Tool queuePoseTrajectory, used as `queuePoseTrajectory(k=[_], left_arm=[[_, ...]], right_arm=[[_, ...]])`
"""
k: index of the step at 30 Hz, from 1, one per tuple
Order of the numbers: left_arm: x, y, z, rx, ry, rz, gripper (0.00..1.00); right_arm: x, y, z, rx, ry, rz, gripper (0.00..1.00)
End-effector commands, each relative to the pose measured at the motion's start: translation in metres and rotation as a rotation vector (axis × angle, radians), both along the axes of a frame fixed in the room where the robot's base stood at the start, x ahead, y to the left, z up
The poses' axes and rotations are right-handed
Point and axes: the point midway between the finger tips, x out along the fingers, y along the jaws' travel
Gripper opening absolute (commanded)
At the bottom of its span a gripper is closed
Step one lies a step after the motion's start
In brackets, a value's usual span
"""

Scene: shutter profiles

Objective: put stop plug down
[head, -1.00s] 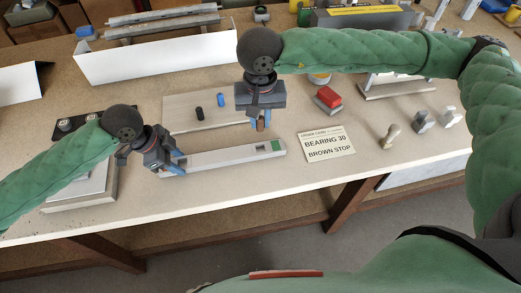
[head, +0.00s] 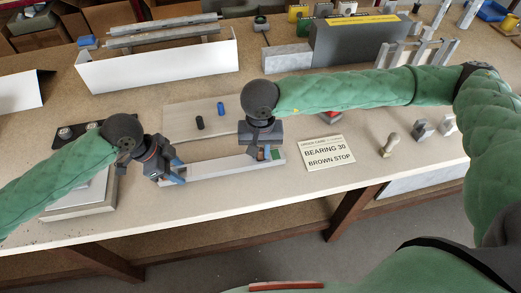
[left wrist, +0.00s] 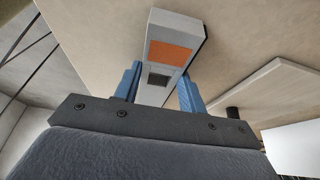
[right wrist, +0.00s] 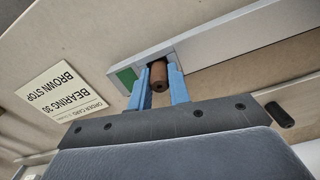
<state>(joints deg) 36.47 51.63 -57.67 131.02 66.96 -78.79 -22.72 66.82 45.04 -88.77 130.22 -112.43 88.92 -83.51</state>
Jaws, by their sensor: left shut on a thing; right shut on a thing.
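The brown stop plug (right wrist: 160,84) is between the fingers of my right gripper (right wrist: 161,90), which is shut on it. In the head view, my right gripper (head: 264,154) is low over the right part of the pale grey profile (head: 215,167), beside its green patch (head: 277,154). In the right wrist view the plug is at a dark opening in the profile; I cannot tell how deep it sits. My left gripper (head: 178,173) is shut on the profile's left end, near an orange patch (left wrist: 172,53). The order card (head: 324,153) reads BEARING 30, BROWN STOP.
A black plug (head: 200,123) and a blue plug (head: 221,109) lie on a pale board (head: 180,119) behind the profile. A wooden-handled tool (head: 390,145) and grey blocks stand at right. A white tray (head: 160,68) is at the back. The table's front edge is close.

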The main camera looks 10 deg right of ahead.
Motion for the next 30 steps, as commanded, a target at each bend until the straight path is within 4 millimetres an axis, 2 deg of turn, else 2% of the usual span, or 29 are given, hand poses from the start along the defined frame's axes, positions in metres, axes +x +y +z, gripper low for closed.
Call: queuePoseTrajectory(k=[25, 26, 27, 28, 30], left_arm=[[-0.001, -0.002, -0.001, -0.005, -0.003, -0.004, 0.09], [-0.001, -0.002, -0.001, -0.005, -0.002, -0.005, 0.09], [-0.001, -0.002, -0.002, -0.005, -0.002, -0.006, 0.09], [-0.001, -0.002, -0.002, -0.006, -0.002, -0.006, 0.09], [-0.002, -0.002, -0.002, -0.006, -0.001, -0.006, 0.09]], right_arm=[[-0.002, -0.001, -0.026, -0.003, 0.011, -0.006, 0.00], [-0.002, -0.001, -0.026, -0.003, 0.011, -0.006, 0.25], [-0.002, -0.001, -0.026, -0.003, 0.011, -0.006, 0.32], [-0.002, -0.001, -0.027, -0.003, 0.011, -0.006, 0.37], [-0.002, 0.000, -0.027, -0.002, 0.011, -0.005, 0.37]])
